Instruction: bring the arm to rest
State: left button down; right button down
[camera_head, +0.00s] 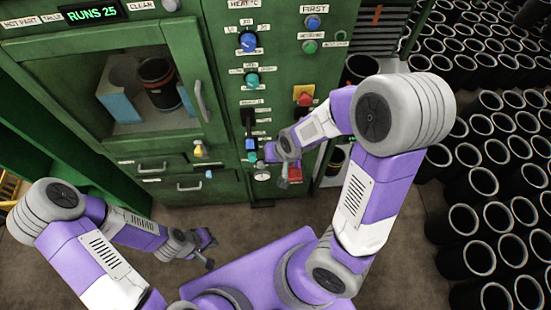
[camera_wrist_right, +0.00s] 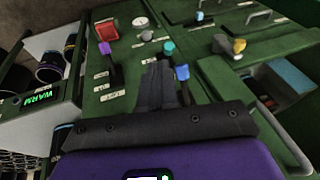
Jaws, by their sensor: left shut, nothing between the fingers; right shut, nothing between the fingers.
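My left gripper (camera_head: 211,252) hangs low in front of the green machine, shut and empty, over the brown floor. My right arm reaches up and over to the machine's control panel. My right gripper (camera_wrist_right: 162,80) is shut and empty in the right wrist view, its fingers pointing at the green panel (camera_wrist_right: 122,80) among the knobs. Whether the fingertips touch the panel cannot be told. In the head view the right gripper is small and partly hidden by its own wrist, near the lower controls.
Around the right gripper are a blue control (camera_wrist_right: 182,73), a teal knob (camera_wrist_right: 169,47), a red control (camera_wrist_right: 106,31) and a yellow knob (camera_wrist_right: 238,45). The cabinet door (camera_head: 110,85) has a handle. Many black sleeves (camera_head: 482,182) stand on the right. Floor is free at lower left.

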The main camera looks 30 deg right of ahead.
jog(key=shift+s+r, duration=0.25)
jog(key=shift+s, duration=0.4)
jog(key=shift+f, duration=0.15)
jog(key=s+a+f+g+b, duration=0.1)
jog(key=s+a+f+b, duration=0.1)
jog(key=f, duration=0.6)
jog(key=s+a+f+g+y+b, duration=0.1)
jog(key=s+a+f+b, duration=0.1)
jog(key=f, duration=0.7)
jog(key=s+a+f+n+g+y+b, duration=0.1)
jog(key=s+a+f+b, duration=0.2)
jog(key=f, duration=0.5)
jog(key=shift+s+a+f, duration=0.4)
jog(key=shift+s+a, duration=0.4)
jog(key=shift+s, duration=0.1)
